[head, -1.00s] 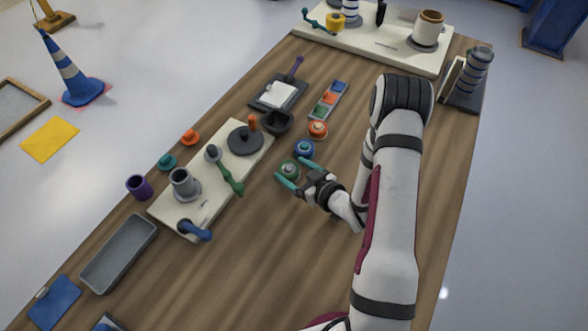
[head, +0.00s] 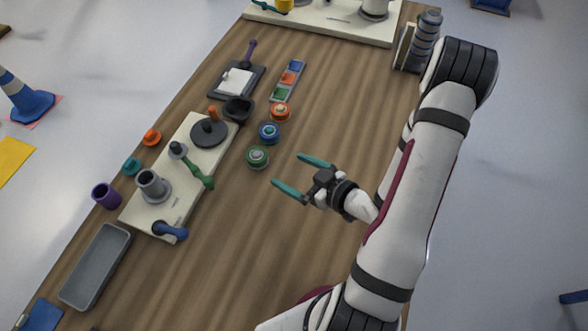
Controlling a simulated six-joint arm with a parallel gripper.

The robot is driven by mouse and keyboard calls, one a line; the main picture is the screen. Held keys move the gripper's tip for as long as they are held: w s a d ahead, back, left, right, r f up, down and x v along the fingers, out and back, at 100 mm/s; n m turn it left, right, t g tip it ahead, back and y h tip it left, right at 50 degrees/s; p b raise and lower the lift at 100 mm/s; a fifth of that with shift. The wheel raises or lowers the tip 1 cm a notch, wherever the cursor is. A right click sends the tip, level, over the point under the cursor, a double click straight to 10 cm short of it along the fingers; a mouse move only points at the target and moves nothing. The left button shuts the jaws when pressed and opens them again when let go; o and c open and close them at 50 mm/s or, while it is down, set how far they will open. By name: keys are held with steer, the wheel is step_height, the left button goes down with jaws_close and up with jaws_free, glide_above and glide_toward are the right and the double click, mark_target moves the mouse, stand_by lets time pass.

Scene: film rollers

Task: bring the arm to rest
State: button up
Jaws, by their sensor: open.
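My gripper (head: 303,174) has two teal fingers, spread wide apart with nothing between them. It hangs over the bare middle of the wooden table (head: 240,270), pointing left. A green roller (head: 257,157) stands on the table to the left of the fingertips, apart from them. A blue roller (head: 269,132) and an orange roller (head: 281,111) stand in a row beyond it. My arm comes in from the lower right.
A cream board (head: 205,155) with a grey cup, a dark disc and crank handles lies left of the rollers. A grey tray (head: 97,266) lies at the lower left. A striped stand (head: 425,40) is at the far right. The table's front middle is clear.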

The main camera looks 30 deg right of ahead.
stand_by(0.6)
steer(key=shift+w+d+f+g+h, duration=0.1)
steer(key=shift+w+d+g+h, duration=0.05)
steer(key=shift+d+g+h, duration=0.2)
steer(key=d+g+h, duration=0.1)
steer(key=d+m+g+h, duration=0.1)
steer(key=w+d+g+h, duration=0.1)
steer(key=d+h, duration=0.1)
steer(key=shift+d+r+g, duration=0.1)
steer(key=shift+r+g, duration=0.15)
steer(key=shift+r, duration=0.15)
steer(key=s+a+r+m+g+h, duration=0.3)
steer(key=s+r+m+g, duration=0.25)
steer(key=s+r, duration=0.3)
steer(key=s+a+r+m+g+y, duration=0.1)
steer(key=s+a+r+m+y, duration=0.1)
steer(key=s+a, duration=0.4)
steer(key=s+a+r+m+g+y, duration=0.1)
steer(key=s+a+r+g+y, duration=0.1)
steer(key=s+a+r, duration=0.2)
steer(key=s+a, duration=0.2)
steer(key=a, duration=0.1)
steer(key=shift+r+m, duration=0.35)
steer(key=shift+r, duration=0.05)
